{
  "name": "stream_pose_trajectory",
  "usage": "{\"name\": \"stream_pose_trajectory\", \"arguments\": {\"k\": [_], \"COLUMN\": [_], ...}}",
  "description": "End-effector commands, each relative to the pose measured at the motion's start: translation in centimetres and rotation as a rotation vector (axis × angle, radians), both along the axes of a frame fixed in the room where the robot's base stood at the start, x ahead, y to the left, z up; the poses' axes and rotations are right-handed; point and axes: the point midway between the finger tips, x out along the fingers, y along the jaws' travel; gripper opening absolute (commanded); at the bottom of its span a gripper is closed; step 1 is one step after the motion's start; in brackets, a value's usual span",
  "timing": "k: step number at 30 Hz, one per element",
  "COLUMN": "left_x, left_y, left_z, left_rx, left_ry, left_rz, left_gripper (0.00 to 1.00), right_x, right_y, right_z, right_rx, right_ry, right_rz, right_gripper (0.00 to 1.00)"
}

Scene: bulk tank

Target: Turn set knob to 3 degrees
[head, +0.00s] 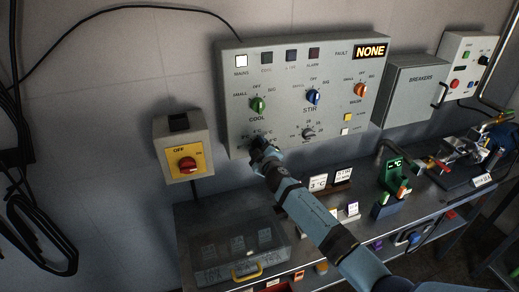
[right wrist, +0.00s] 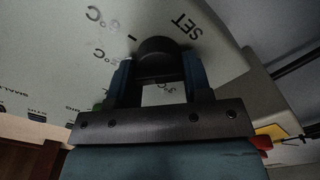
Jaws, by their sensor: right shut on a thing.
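The grey control panel (head: 300,60) is mounted on the wall. My right gripper (head: 262,146) is at its lower left part, below the green COOL knob (head: 258,104), and hides the set knob in the head view. In the right wrist view the dark round set knob (right wrist: 156,46) sits between the two blue fingers of my right gripper (right wrist: 158,66), which is shut on it. The word SET and several °C marks show around the knob. Its pointer is hidden, so I cannot tell its setting. My left gripper is not in view.
A blue STIR knob (head: 313,97) and an orange knob (head: 360,90) are on the same panel.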

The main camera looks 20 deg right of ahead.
Motion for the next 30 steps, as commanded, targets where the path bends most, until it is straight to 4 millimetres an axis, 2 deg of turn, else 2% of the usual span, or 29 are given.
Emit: {"name": "stream_pose_trajectory", "arguments": {"k": [30], "left_x": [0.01], "left_y": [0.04], "left_z": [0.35], "left_rx": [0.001], "left_ry": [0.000], "left_rz": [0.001], "left_gripper": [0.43], "right_x": [-0.01], "right_y": [0.08], "right_z": [-0.38], "right_rx": [-0.966], "right_ry": [-0.032], "right_rz": [0.000], "right_gripper": [0.22]}}
